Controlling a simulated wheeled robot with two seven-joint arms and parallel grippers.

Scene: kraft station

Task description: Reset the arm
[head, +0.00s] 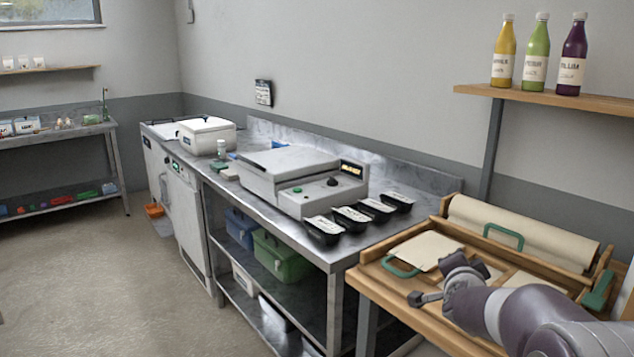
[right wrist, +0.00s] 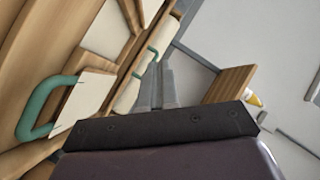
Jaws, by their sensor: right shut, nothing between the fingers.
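My right arm comes in from the lower right in the head view. My right gripper (head: 424,298) is held over the front part of the wooden station (head: 420,323). It is shut and empty, and its fingers also show close together in the right wrist view (right wrist: 155,88). My left arm and gripper are not in view. On the station, a sheet of kraft paper (head: 424,250) lies beside a green handle (head: 400,268), left of and behind the gripper.
A paper roll (head: 530,232) lies at the station's back, with another green handle (head: 503,236) in front. A steel counter (head: 262,222) to the left bears a sealing machine (head: 290,178) and several black trays (head: 352,218). Bottles (head: 536,55) stand on a wall shelf (head: 560,99).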

